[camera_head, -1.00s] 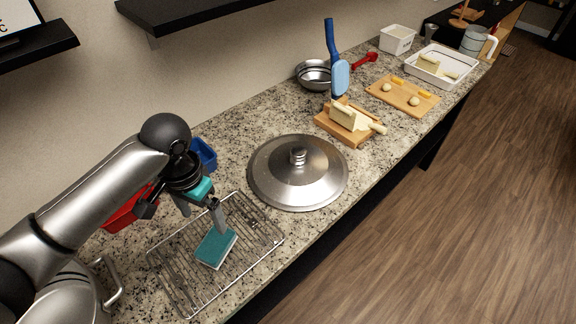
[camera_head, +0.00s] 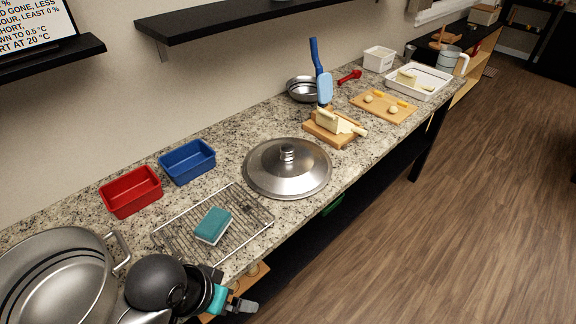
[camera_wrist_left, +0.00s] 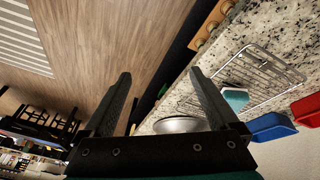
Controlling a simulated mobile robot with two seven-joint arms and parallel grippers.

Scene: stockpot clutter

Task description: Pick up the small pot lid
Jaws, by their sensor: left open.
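A round steel pot lid (camera_head: 300,180) with a knob on top lies flat on the speckled counter, right of the wire rack. My left gripper (camera_head: 238,300) is at the counter's front edge, below and left of the lid in the head view and clearly apart from it. In the left wrist view, the gripper (camera_wrist_left: 158,78) shows two spread fingers with nothing between them. Part of the lid (camera_wrist_left: 178,125) shows there beyond the gripper, partly covered by it. My right gripper is not in view.
A teal sponge (camera_head: 213,223) lies on the wire rack (camera_head: 175,238). Red (camera_head: 130,196) and blue (camera_head: 188,165) bins stand behind it. A large steel pot (camera_head: 50,285) is at lower left. A cutting board (camera_head: 338,140) with a cheese-like block lies beyond the lid.

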